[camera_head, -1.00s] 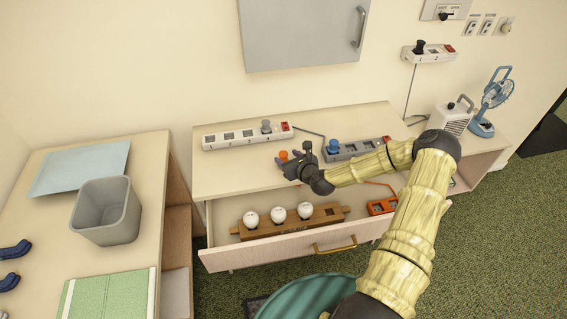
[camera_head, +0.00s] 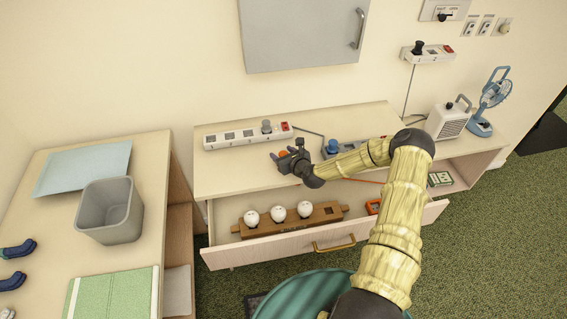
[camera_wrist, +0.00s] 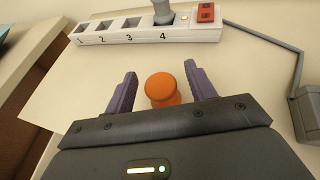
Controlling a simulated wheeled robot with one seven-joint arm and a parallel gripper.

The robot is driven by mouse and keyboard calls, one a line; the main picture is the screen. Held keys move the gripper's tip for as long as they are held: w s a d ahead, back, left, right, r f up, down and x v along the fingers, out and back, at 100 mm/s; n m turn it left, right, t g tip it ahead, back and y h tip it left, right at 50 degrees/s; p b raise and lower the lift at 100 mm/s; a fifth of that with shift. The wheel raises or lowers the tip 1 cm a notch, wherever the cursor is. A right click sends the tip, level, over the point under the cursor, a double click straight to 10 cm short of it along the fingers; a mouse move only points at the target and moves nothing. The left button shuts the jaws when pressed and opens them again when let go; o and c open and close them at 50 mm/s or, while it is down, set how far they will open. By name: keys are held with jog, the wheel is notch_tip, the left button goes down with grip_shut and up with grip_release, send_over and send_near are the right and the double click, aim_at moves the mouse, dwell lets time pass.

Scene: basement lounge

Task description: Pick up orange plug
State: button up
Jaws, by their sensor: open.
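The orange plug (camera_wrist: 162,90) stands on the cabinet top, between the two purple fingers of my gripper (camera_wrist: 160,88) in the wrist view. The fingers are apart, with a gap visible on each side of the plug. Its lower part is hidden by the gripper body. In the head view only a bit of the orange plug (camera_head: 283,154) shows beside my gripper (camera_head: 279,161), which is low over the cabinet top.
A white power strip (camera_wrist: 120,35) with numbered sockets and a grey plug (camera_wrist: 163,12) lies just behind. A grey strip with a blue plug (camera_head: 333,146) is to the right. The open drawer below holds a wooden rack (camera_head: 280,223) with white bulbs.

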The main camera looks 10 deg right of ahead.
aim_at(283, 153)
jog(key=c, duration=1)
jog(key=shift+c, duration=0.2)
jog(key=shift+r, duration=0.1)
notch_tip(283, 153, up, 10)
jog(key=shift+f+b, duration=0.1)
jog(key=shift+b, duration=1.1)
